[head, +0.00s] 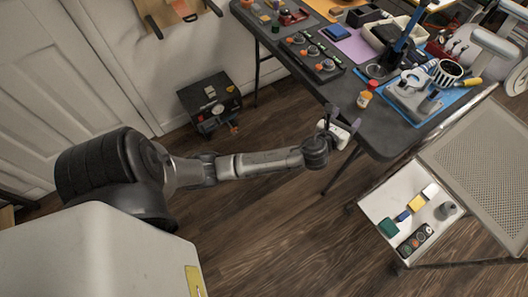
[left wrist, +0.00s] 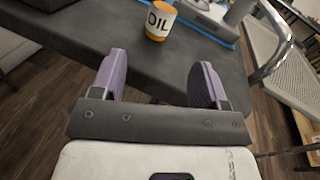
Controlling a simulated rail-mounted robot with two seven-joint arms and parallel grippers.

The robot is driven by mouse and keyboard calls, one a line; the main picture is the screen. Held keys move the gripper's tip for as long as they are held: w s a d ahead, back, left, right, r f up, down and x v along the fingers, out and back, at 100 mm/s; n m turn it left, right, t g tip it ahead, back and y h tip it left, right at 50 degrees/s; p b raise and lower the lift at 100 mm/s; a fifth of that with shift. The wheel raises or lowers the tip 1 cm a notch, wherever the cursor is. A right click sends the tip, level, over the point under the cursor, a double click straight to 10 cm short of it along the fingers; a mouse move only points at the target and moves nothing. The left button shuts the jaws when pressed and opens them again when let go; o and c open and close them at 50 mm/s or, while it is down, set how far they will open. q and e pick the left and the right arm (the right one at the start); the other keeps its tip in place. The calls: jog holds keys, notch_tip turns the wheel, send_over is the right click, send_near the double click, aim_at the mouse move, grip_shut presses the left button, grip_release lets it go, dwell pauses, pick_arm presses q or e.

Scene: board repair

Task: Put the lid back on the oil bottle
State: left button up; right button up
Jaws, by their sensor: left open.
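The oil bottle (head: 364,99) is a small orange-and-white container standing near the front edge of the dark workbench. In the left wrist view, the bottle (left wrist: 160,21) shows its "OIL" label, and its top is cut off by the frame. A small red piece (head: 373,85) shows at the bottle's top in the head view; I cannot tell whether it is the lid or something behind. My left gripper (head: 342,117) is open and empty at the bench edge, short of the bottle. Its two purple fingers (left wrist: 160,72) are apart, with the bottle beyond the gap. My right gripper is out of view.
The workbench (head: 395,136) has a bare strip along its front edge. A blue mat (head: 448,112) with a grey device lies right of the bottle. A knob panel (head: 312,58) lies to the left. A white cart tray (head: 376,206) with small items and a mesh-topped surface (head: 480,160) stand at right.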

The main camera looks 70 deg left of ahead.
pick_arm(q)
jog(key=s+d+f+n+g+h, duration=0.1)
jog(key=s+d+f+n+g, duration=0.2)
jog(key=s+f+n, duration=0.35)
jog(key=s+d+f+n+g+h, duration=0.2)
jog(key=s+d+f+n+g, duration=0.1)
jog(key=s+n, duration=0.55)
jog(key=s+d+n+g+h, duration=0.1)
jog(key=s+d+n+g, duration=0.1)
jog(key=s+n, duration=0.2)
jog(key=s+d+f+n+g+h, duration=0.1)
jog(key=s+d+n+g+h, duration=0.1)
jog(key=s, duration=0.6)
jog(key=s+d+n+g+h, duration=0.2)
jog(key=s+d+n, duration=0.2)
jog(key=s+n, duration=0.1)
jog(key=shift+s+d+f+n, duration=0.25)
jog(key=shift+s+n, duration=0.15)
jog(key=shift+s, duration=0.5)
jog(key=shift+r, duration=0.15)
notch_tip(320, 180, up, 43)
jog(key=p, duration=4.3)
jog(key=shift+r, duration=0.15)
